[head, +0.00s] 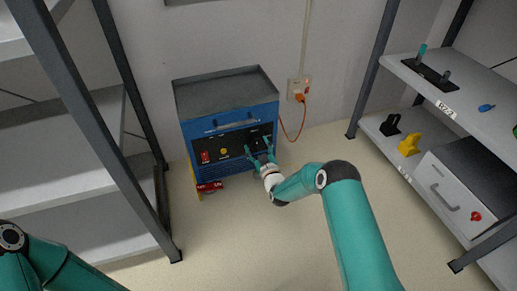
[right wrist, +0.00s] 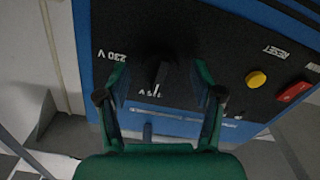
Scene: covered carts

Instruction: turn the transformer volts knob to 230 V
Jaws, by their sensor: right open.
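The blue transformer cart (head: 228,115) stands against the wall in the head view, with a black front panel. In the right wrist view the dark volts knob (right wrist: 159,74) sits on the panel, hard to make out in shadow. An upside-down "230 V" label (right wrist: 111,55) is to its left, and a second, partly hidden label (right wrist: 150,92) is just below it. The knob's narrow grip seems to point toward that second label. My right gripper (head: 260,153) is open in front of the panel, one finger on each side of the knob; contact cannot be told. My left gripper is out of view.
A yellow button (right wrist: 256,79) and a red switch (right wrist: 293,92) share the panel, away from the gripper. An orange plug (head: 299,97) is in the wall socket. Shelving stands left and right (head: 462,104).

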